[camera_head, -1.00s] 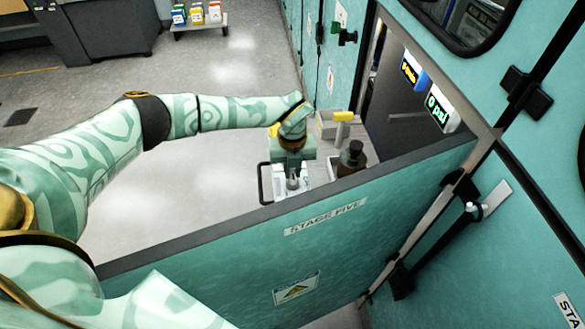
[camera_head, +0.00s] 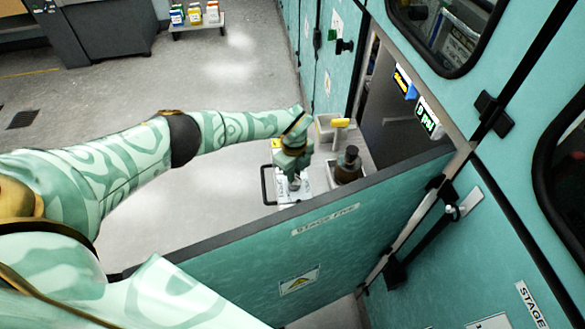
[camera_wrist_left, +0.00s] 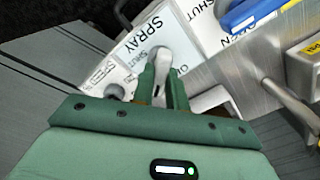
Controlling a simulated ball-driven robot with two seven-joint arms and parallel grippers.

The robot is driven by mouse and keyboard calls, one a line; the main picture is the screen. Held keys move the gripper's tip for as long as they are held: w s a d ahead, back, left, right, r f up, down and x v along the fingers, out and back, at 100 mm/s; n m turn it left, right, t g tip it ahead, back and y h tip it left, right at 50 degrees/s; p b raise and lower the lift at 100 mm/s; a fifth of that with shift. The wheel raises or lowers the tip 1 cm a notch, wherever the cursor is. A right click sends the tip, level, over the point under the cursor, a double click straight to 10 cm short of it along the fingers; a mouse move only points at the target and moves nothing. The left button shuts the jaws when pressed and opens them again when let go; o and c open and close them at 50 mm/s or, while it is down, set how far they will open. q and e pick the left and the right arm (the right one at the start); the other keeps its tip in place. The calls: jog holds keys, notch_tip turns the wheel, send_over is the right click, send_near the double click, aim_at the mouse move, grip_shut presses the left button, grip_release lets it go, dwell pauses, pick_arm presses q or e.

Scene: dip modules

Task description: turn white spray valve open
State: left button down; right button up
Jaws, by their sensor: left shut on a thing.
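The white spray valve handle (camera_wrist_left: 160,57) is a rounded white lever in front of a white plate marked SPRAY (camera_wrist_left: 146,36) in the left wrist view. My left gripper (camera_wrist_left: 162,78) is shut on the handle, with one green finger on each side of it. In the head view my left gripper (camera_head: 294,172) reaches down over the valve panel behind the teal door, hiding most of the handle. My right gripper is not in view.
A blue handle (camera_wrist_left: 250,14) is close by. Lit gauges (camera_head: 428,118) hang at the right.

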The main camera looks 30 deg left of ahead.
pick_arm(q)
jog(key=n+p, duration=0.3)
jog(key=n, duration=0.2)
jog(key=shift+r+n, duration=0.1)
jog(key=shift+n, duration=0.2)
jog(key=n+p, duration=0.1)
jog(key=n, duration=0.3)
jog(key=shift+n, duration=0.3)
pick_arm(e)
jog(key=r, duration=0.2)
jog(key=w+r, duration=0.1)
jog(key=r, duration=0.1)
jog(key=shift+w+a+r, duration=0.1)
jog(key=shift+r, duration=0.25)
pick_arm(q)
jog(key=c, duration=1.4)
grip_release()
